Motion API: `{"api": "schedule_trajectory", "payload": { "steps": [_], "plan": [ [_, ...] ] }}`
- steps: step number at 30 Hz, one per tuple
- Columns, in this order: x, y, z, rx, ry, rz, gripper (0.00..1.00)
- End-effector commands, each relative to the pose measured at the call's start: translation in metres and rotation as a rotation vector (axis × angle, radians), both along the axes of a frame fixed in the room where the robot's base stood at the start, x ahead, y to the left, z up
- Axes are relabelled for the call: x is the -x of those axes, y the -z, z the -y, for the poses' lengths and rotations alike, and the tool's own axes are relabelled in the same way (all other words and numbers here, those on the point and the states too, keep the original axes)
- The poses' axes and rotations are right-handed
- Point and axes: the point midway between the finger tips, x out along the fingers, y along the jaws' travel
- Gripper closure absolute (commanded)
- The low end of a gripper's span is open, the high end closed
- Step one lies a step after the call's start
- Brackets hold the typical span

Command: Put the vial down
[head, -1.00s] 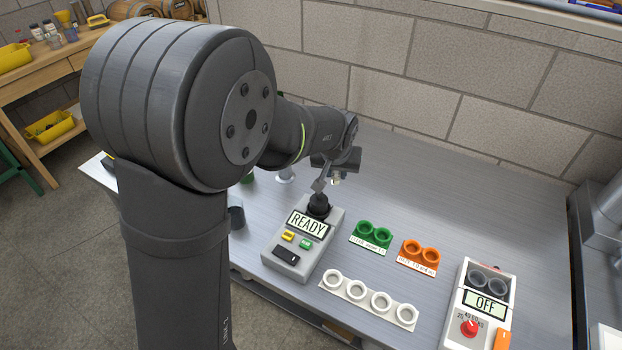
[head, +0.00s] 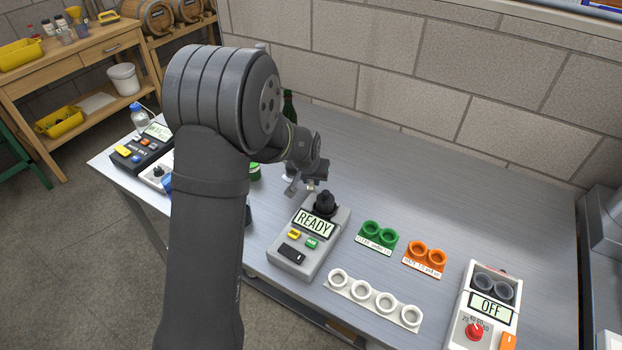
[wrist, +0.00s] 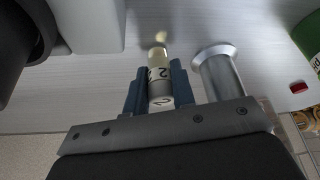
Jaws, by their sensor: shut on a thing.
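In the wrist view my gripper (wrist: 157,85) has its blue-grey fingers shut on a small vial (wrist: 158,72) with a pale label marked "2". The bench top shows beyond the vial; whether it touches the bench I cannot tell. In the head view my gripper (head: 305,187) is low over the bench, just left of the grey READY device (head: 288,255) and its black socket; the vial is too small there to make out. The green rack (head: 377,237), orange rack (head: 424,256) and white rack (head: 372,300) show empty-looking holes.
A silver flanged cylinder (wrist: 222,78) stands close to the right finger in the wrist view. An OFF heater-like box (head: 487,305) with a red knob is at the right. A dark device (head: 141,150) is at the far left. The back right of the bench is clear.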

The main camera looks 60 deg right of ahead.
Motion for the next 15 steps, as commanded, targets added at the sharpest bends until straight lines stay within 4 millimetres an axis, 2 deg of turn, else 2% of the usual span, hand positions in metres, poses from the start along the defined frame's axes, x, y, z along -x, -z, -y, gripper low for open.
{"api": "schedule_trajectory", "payload": {
  "steps": [10,11,13,14,15],
  "plan": [
    [0.0003,0.0038,-0.0001,-0.001,0.000,0.000,0.99],
    [0.0002,0.0037,0.0000,0.000,0.000,0.000,0.73],
    [0.0002,0.0034,0.0000,0.000,0.000,0.000,0.59],
    [0.0003,0.0033,-0.0001,0.000,0.000,0.000,0.55],
    [0.0002,0.0033,0.0000,0.000,0.000,0.000,0.55]
  ]
}}
